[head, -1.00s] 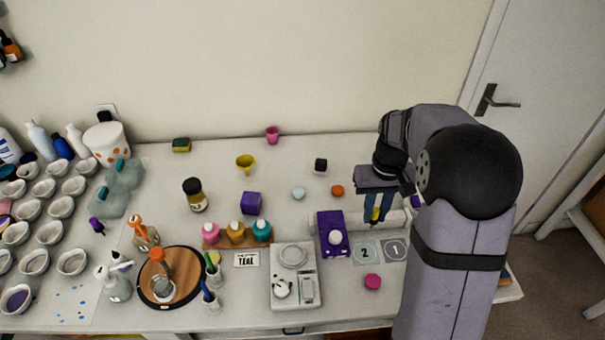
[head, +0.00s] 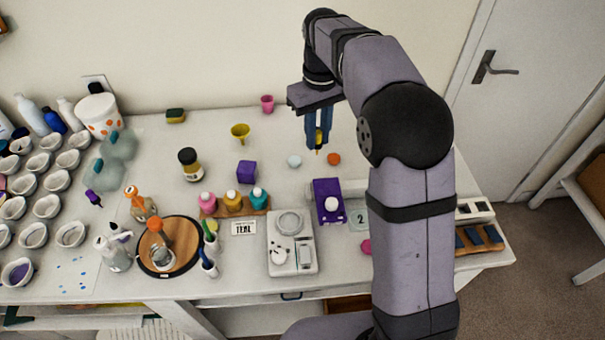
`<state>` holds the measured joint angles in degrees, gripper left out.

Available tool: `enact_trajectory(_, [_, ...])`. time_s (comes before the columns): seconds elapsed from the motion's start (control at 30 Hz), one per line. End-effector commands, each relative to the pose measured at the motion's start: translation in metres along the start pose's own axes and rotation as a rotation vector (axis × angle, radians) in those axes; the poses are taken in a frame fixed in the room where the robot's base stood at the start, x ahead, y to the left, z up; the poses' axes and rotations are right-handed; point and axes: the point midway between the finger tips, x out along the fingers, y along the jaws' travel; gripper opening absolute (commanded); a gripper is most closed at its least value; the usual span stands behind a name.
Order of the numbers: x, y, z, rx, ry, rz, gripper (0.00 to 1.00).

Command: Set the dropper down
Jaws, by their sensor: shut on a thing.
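My gripper (head: 319,144) points down over the back middle of the table, with its blue fingers shut on a small yellow thing, which I take to be the dropper (head: 319,136). The dropper hangs upright between the fingers, with its thin tip pointing down. It looks held above the tabletop, though the height is hard to tell. The fingers hide much of it.
A pale blue disc (head: 294,161) and an orange cap (head: 334,159) lie near the gripper. A purple cube (head: 246,171), a yellow funnel (head: 240,132) and a purple device (head: 326,204) stand around. A white scale (head: 291,255) is in front. My arm hides the table's right part.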

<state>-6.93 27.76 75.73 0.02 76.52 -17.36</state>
Motion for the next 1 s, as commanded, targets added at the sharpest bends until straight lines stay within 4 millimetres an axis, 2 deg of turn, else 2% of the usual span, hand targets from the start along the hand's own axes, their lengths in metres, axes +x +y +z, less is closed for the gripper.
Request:
enact_trajectory(0.03, [0.002, -0.013, -0.011, -0.044, 0.000, 0.000, 0.00])
enact_trajectory(0.1, [0.002, -0.026, -0.020, -0.092, 0.000, 0.000, 0.00])
enact_trajectory(0.27, [0.003, -0.050, -0.036, -0.171, 0.000, 0.000, 0.00])
enact_trajectory(0.53, [0.041, -0.049, -0.034, -0.168, -0.003, -0.001, 0.00])
enact_trajectory(0.87, [0.056, -0.048, -0.034, -0.166, -0.001, 0.000, 0.00])
enact_trajectory(1.0, [0.072, -0.048, -0.033, -0.166, -0.005, -0.001, 0.00])
